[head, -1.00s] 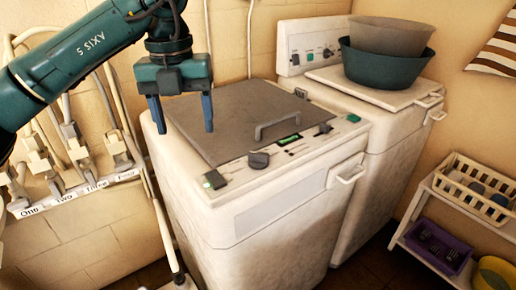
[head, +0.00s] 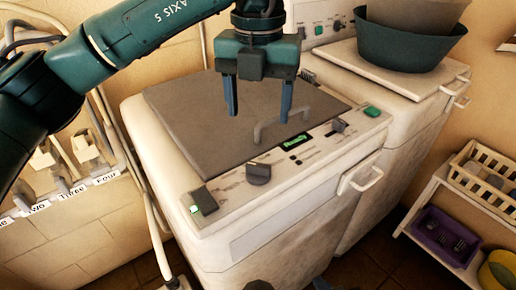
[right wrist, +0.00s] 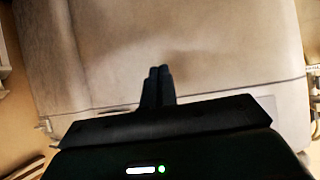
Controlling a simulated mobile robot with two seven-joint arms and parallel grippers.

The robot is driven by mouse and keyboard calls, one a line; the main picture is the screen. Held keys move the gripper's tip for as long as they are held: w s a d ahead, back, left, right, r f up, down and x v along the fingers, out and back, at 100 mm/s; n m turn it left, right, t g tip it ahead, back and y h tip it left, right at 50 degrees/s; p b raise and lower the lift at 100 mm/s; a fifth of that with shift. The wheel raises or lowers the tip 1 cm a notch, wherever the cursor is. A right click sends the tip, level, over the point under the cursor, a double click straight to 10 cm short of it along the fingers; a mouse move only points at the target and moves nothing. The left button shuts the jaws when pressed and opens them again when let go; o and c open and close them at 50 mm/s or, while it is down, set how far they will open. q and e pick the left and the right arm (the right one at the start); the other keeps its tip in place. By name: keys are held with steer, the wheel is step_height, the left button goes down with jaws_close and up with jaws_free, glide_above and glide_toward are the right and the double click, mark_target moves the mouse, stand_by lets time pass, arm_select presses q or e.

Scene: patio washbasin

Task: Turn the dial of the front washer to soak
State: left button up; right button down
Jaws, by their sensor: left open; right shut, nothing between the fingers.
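The front washer (head: 290,225) is a worn white machine with a grey lid (head: 195,120) and a handle on the lid. Its front panel carries a dark dial (head: 258,173) left of middle and a smaller dark knob (head: 338,126) further right. A green display (head: 296,141) between them seems to read "Ready". The dial's markings are too small to read. My left gripper (head: 258,114) is open and empty, fingers pointing down over the lid, above and behind the dial. My right gripper (right wrist: 158,70) is shut and empty before a pale surface in the right wrist view.
A second washer (head: 400,130) stands behind to the right with stacked basins (head: 410,40) on top. A white shelf (head: 440,235) with a basket (head: 485,172) and a purple bin (head: 445,237) is at right. Labelled taps (head: 85,145) and hoses line the left wall.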

mark_target(258, 165)
arm_select(q)
step_height(258, 165, down, 12)
steer(key=shift+s+f+p, duration=0.1)
steer(key=shift+s+p, duration=0.05)
steer(key=shift+p, duration=0.8)
steer(key=shift+c, duration=0.4)
steer(key=c, duration=0.9)
